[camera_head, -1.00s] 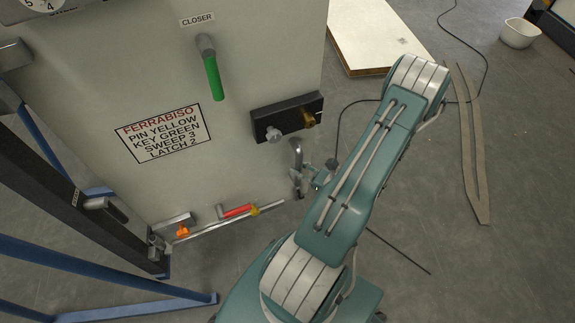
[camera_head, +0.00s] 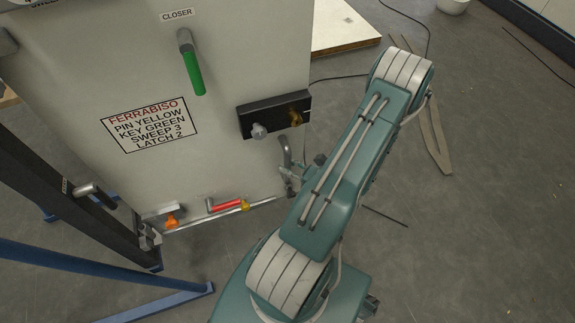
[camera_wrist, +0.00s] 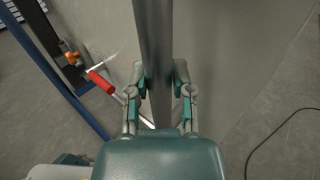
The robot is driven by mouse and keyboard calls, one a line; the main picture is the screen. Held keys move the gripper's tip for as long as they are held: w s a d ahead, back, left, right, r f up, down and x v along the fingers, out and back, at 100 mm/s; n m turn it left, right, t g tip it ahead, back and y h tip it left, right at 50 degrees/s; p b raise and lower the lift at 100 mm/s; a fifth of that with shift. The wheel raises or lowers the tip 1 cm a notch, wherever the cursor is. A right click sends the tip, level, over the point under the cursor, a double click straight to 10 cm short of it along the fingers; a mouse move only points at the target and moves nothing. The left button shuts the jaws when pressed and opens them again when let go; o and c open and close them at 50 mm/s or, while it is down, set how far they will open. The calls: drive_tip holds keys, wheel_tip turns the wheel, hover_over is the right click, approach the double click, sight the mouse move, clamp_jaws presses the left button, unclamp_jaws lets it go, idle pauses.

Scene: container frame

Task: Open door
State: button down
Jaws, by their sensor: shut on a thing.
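The door (camera_head: 225,60) is a pale grey panel with a printed instruction label (camera_head: 150,125) and a green closer handle (camera_head: 194,72). Its free right edge stands out over open floor. A grey metal handle (camera_head: 284,150) is low near that edge. My gripper (camera_wrist: 160,88) is shut on this handle; in the wrist view the handle bar (camera_wrist: 153,35) runs between the two fingers. In the head view my arm partly hides the gripper. A red-sleeved lever (camera_head: 225,206) and an orange knob (camera_head: 171,222) sit along the door's bottom edge.
A dark post (camera_head: 70,195) with blue struts (camera_head: 90,260) stands at the left, close to the door's lower left corner. A black lock block (camera_head: 273,116) is on the door above the handle. A pale board (camera_head: 345,28) and thin cables lie behind. Floor at the right is mostly clear.

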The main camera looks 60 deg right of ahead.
drive_tip(key=shift+c, duration=2.4)
unclamp_jaws()
drive_tip(key=s, duration=1.2)
